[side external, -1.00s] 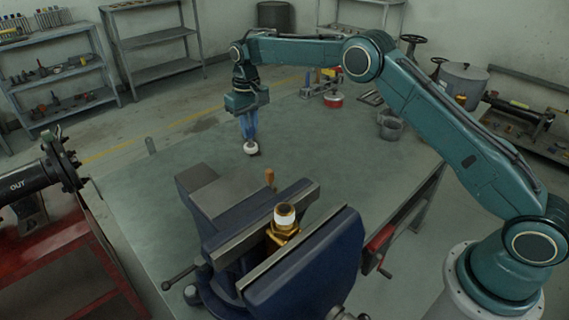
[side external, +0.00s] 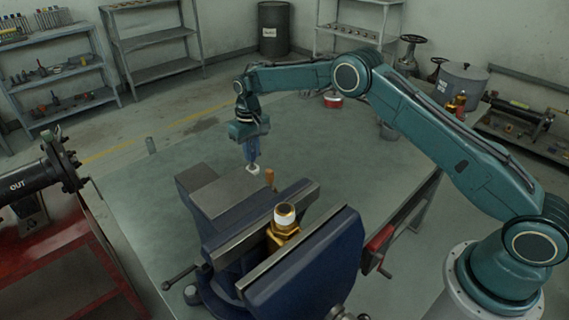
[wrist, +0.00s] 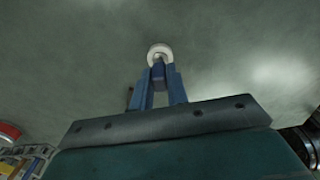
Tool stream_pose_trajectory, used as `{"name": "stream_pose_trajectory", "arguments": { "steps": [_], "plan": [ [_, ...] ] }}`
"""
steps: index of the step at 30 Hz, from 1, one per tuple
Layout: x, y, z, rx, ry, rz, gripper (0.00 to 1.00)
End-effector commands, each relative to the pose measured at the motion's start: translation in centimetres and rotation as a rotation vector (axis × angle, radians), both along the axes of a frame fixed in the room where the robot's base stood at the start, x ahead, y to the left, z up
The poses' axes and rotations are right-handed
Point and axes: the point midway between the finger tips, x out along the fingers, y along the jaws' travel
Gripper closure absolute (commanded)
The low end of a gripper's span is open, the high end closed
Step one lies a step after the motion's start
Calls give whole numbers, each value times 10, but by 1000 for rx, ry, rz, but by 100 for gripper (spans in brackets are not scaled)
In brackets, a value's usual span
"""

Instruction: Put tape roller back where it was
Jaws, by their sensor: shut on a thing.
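The tape roller is a small white roll. In the side view the roll (side external: 254,169) shows at the tips of my gripper (side external: 253,162), just behind the vise. In the wrist view the white ring-shaped roll (wrist: 159,49) sits at the tips of my blue fingers (wrist: 158,70), which are closed together on it. I cannot tell whether the roll touches the table. The inner side of the roll is partly hidden by the fingertips.
A large blue vise (side external: 300,260) holds a brass fitting with a white-wrapped top (side external: 285,218). An orange-brown handle (side external: 270,177) stands behind it, close to my gripper. The table's left part is clear.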

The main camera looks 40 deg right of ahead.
Motion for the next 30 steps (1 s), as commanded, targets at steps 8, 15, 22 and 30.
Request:
{"name": "stream_pose_trajectory", "arguments": {
  "steps": [8,15,22,30],
  "plan": [
    [0,0,-3,0,-1,0,100],
    [0,0,-7,0,-1,0,100],
    [0,0,-6,0,-1,0,62],
    [0,0,-4,0,-1,0,62]
  ]
}}
